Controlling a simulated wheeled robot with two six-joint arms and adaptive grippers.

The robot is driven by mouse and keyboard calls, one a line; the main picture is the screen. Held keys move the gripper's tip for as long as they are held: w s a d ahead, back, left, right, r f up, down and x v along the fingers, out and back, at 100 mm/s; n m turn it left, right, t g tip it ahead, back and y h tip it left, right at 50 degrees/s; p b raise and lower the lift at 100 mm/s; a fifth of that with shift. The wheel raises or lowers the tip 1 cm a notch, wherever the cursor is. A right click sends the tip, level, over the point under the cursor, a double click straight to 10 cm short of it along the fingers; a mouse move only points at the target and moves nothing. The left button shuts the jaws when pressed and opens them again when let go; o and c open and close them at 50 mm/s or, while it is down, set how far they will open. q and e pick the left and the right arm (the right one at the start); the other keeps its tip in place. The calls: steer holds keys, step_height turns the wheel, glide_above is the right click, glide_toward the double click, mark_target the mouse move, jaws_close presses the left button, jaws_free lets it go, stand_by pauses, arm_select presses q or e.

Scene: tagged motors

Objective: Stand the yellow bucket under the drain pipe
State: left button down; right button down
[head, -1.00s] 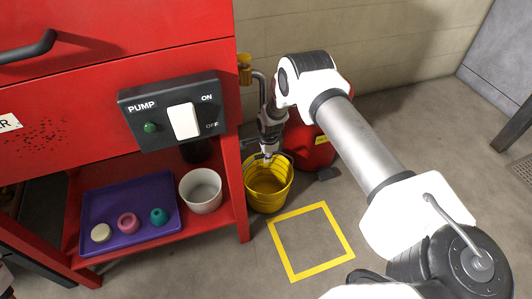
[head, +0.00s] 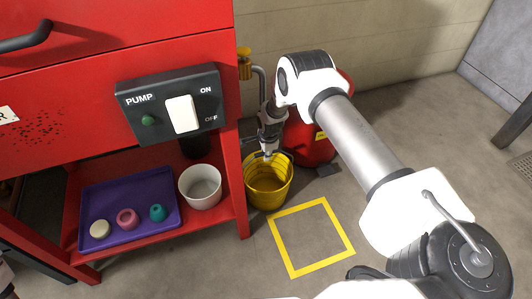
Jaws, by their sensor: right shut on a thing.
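The yellow bucket (head: 270,188) stands upright on the floor just right of the red cabinet's front leg. My right gripper (head: 268,154) reaches down to the bucket's back rim and is shut on it. The fingertips are small and partly hidden at the rim. The grey drain pipe (head: 260,78) with a yellow valve (head: 244,62) comes out by the cabinet's right side, behind the gripper. Its lower end is hidden behind my wrist, so I cannot tell whether the bucket is right below it.
A yellow floor square (head: 287,266) is empty in front of the bucket. A red container (head: 312,148) stands behind it. The cabinet shelf holds a white pot (head: 200,186) and a purple tray (head: 100,196) with several small parts. A pump switch panel (head: 170,103) is above. Floor at right is clear.

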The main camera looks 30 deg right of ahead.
steer(key=shift+r, duration=0.1)
steer(key=c, duration=1)
jaws_free()
steer(key=shift+c, duration=0.2)
step_height(320, 180, up, 12)
steer(key=s, duration=0.2)
steer(key=shift+s+a, duration=0.15)
steer(key=shift+a, duration=0.1)
